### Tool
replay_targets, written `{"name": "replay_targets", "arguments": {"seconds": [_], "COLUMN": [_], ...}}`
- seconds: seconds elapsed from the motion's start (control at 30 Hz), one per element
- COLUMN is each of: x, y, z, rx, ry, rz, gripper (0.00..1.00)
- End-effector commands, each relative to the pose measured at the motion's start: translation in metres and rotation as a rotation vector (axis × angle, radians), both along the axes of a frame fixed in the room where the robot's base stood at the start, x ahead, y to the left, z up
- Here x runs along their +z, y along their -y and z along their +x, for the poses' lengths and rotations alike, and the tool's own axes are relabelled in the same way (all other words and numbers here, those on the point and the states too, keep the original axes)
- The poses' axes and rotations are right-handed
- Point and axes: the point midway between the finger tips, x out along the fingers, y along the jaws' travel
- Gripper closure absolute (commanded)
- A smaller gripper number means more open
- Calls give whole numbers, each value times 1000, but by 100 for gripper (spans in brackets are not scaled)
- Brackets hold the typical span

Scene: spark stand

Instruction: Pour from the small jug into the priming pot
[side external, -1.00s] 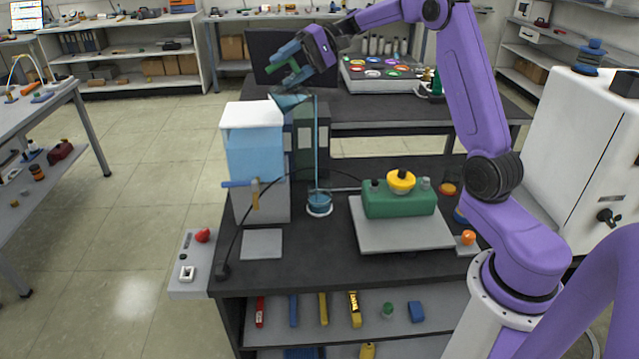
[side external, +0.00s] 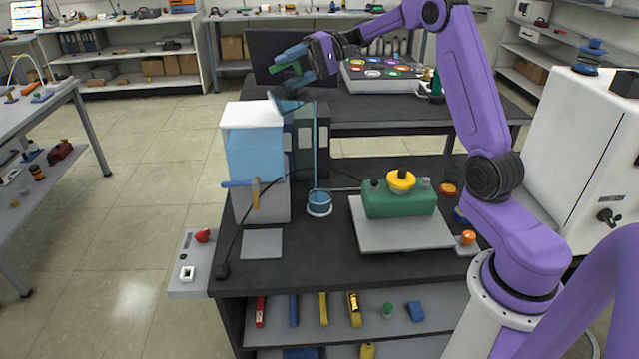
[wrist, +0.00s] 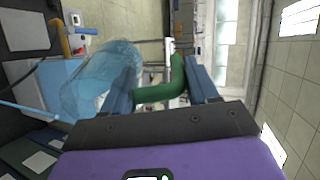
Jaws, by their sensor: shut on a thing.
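My gripper (side external: 296,66) is high over the back of the black bench, shut on the green handle (wrist: 152,93) of the small jug. The jug (side external: 290,104) is see-through and pale blue, tipped well over with its mouth low; it also shows in the wrist view (wrist: 98,77), left of the fingers. A thin blue stream runs from its lip straight down to the priming pot (side external: 319,209), a small round pot with a pale rim and blue liquid showing in it. The stream appears to land inside the pot. The level left in the jug is unclear.
A blue tank (side external: 256,155) with a white top and a tap stands just left of the pot. Dark binders (side external: 303,140) stand behind the stream. A green box with a yellow knob (side external: 399,200) sits on a grey plate to the right. The bench front is mostly clear.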

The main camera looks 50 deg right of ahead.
Motion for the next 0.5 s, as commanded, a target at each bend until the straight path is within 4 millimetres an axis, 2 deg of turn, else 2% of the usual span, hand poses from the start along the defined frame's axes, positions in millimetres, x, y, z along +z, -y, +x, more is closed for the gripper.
{"name": "replay_targets", "arguments": {"seconds": [0.5], "x": [-2], "y": [6], "z": [-3], "rx": [0], "ry": [17], "rz": [39], "gripper": [98]}}
